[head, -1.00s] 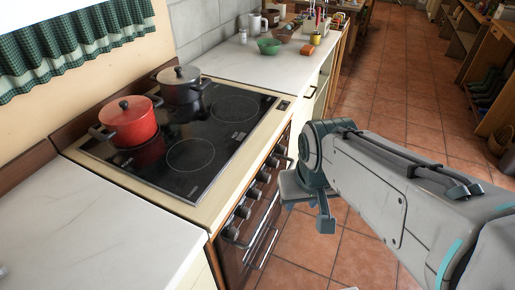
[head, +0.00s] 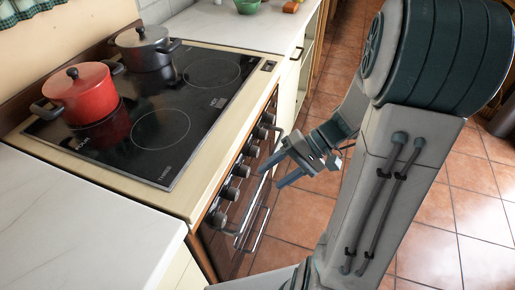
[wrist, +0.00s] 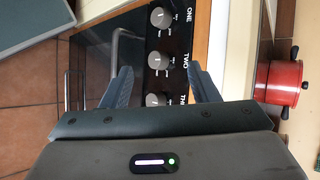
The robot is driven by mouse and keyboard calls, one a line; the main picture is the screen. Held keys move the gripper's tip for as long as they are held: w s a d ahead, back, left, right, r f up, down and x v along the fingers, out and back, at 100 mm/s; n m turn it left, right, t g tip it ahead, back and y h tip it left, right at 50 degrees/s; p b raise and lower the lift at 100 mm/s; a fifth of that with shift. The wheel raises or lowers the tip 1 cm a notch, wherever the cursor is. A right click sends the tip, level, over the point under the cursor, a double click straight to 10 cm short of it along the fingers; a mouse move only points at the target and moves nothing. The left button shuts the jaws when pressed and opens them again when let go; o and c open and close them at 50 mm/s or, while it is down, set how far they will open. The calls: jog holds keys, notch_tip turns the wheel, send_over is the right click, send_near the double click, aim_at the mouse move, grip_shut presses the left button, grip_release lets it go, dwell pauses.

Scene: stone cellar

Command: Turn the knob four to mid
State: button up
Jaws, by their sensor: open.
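Several dark round knobs (head: 229,193) run along the front of the stove in the head view, but their labels are too small to read there. In the wrist view, the knob marked ONE (wrist: 160,17), the knob marked TWO (wrist: 158,60) and a third knob with a partly covered label (wrist: 155,100) line up on a black panel. I cannot make out knob four in either view; the gripper body covers the lower wrist view. My gripper (head: 272,177) is open and empty, in front of the knob panel. Its fingers also show in the wrist view (wrist: 162,84), spread apart.
The stove's glass hob (head: 150,165) carries a red pot (head: 82,95) and a grey pot (head: 145,50). A metal handle (head: 258,230) juts out below the knobs. White counters lie on both sides of the stove. The tiled floor (head: 310,215) in front is clear.

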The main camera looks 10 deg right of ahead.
jog(key=w+d+f+m+t+y+b, duration=0.2)
jog(key=w+d+f+t+y+b, duration=0.2)
jog(key=w+d+f, duration=0.15)
jog(key=m+t+b, duration=0.2)
jog(key=t, duration=0.5)
send_near(258, 153)
jog(key=x, duration=0.8)
jog(key=shift+w+a+b, duration=0.2)
jog(key=shift+w+b, duration=0.05)
jog(key=shift+b, duration=0.15)
jog(key=c, duration=1)
